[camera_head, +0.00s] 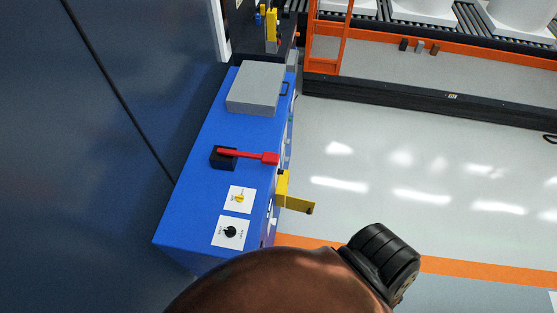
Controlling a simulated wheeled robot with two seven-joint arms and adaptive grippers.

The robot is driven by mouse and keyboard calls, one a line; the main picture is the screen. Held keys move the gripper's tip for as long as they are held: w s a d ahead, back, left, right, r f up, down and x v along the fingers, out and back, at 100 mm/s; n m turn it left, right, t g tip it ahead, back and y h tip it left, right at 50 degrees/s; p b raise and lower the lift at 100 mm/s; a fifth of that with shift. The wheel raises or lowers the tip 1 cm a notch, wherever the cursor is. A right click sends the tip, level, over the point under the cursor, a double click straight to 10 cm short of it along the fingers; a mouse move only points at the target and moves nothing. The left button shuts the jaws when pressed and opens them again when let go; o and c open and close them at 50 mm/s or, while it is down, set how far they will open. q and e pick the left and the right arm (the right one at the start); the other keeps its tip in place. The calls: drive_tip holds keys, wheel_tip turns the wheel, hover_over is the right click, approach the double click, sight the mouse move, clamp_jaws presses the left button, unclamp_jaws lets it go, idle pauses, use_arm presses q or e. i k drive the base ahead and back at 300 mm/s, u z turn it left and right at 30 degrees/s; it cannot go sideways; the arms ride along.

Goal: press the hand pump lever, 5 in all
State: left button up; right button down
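A blue cabinet (190,188) stands left of the middle in the head view. On its top a red lever (248,156) lies almost flat, running right from a black base block to a wider red end. A yellow bar-shaped handle (297,204) sticks out from the cabinet's right side, lower down. I cannot tell for sure which of the two is the hand pump lever. No gripper touches either one. Neither of my grippers is in view; a brown and black part at the bottom shows no fingers.
The cabinet top also holds a grey box (256,88) and two white plates with a yellow knob (239,198) and a black knob (230,231). A dark blue wall (80,150) stands close on the left. Open pale floor (400,160) lies right, before an orange-edged conveyor (450,45).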

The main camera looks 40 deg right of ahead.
sight(267, 158)
drive_tip(key=u, duration=0.05)
drive_tip(key=k, duration=0.9)
drive_tip(key=z, duration=1.7)
drive_tip(key=i, duration=1.15)
drive_tip(key=u, duration=1.7)
